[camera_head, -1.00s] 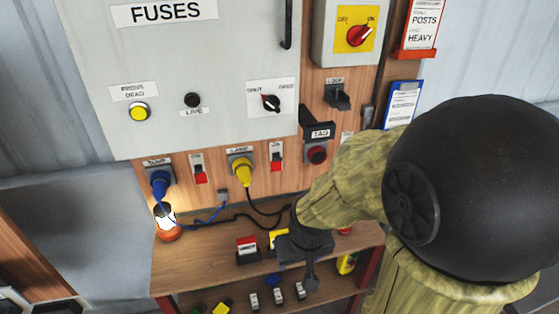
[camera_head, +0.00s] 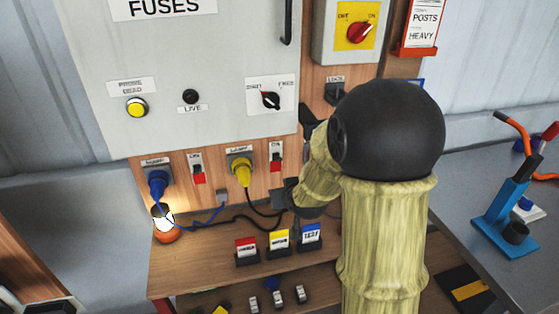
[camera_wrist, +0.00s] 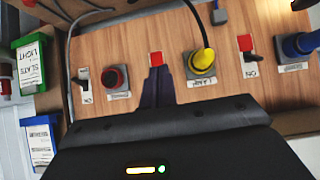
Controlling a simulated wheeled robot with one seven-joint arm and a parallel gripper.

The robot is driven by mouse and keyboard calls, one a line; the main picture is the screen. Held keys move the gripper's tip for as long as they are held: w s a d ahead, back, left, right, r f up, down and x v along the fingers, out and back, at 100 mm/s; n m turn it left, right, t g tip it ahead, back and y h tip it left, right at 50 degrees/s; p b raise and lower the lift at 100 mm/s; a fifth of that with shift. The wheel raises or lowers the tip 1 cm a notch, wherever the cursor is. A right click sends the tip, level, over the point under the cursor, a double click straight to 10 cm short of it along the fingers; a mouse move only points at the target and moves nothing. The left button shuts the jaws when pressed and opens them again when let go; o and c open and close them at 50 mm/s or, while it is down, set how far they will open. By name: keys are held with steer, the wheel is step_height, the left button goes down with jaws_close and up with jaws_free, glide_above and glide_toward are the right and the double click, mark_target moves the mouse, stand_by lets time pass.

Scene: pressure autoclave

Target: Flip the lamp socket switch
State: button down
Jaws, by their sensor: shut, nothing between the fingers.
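The yellow lamp socket (camera_head: 241,168) is on the wooden panel with a yellow plug and black cable. Its switch (camera_head: 276,157), with a red lower part, sits just to its right. In the wrist view, which is upside down, the lamp socket (camera_wrist: 202,63) is right of the switch (camera_wrist: 156,59). My gripper (camera_wrist: 157,78) is shut and empty, its fingertips right in front of the switch and covering its lever. I cannot tell whether they touch. In the head view my wrist (camera_head: 288,193) is just below the switch and the fingers are hard to see.
The blue pump socket (camera_head: 157,180) and its switch (camera_head: 198,168) are to the left. A glowing lamp (camera_head: 165,222) stands on the wooden shelf. Red, yellow and blue label blocks (camera_head: 279,240) stand below my wrist.

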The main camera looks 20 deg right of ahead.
steer(key=w+d+r+t+b, duration=0.1)
steer(key=w+d+r+t, duration=0.2)
steer(key=w+t, duration=0.3)
steer(key=w, duration=0.4)
steer(key=shift+w+t+b, duration=0.2)
steer(key=shift+t+b, duration=0.1)
steer(key=shift+w+r, duration=0.1)
steer(key=p, duration=0.3)
glide_above(278, 159)
steer(key=shift+d+f, duration=0.1)
steer(key=shift+f, duration=0.3)
steer(key=shift+w+f, duration=0.25)
steer(key=shift+w, duration=0.05)
steer(key=f, duration=0.1)
steer(key=s+f, duration=0.1)
steer(key=f, duration=0.1)
steer(key=shift+s+f+p, duration=0.1)
steer(key=shift+s+p, duration=0.2)
steer(key=shift+s, duration=0.05)
steer(key=shift+f, duration=0.1)
steer(key=shift+f+b, duration=0.1)
steer(key=shift+b, duration=0.25)
steer(key=shift+f+b, duration=0.15)
steer(key=shift+b, duration=0.4)
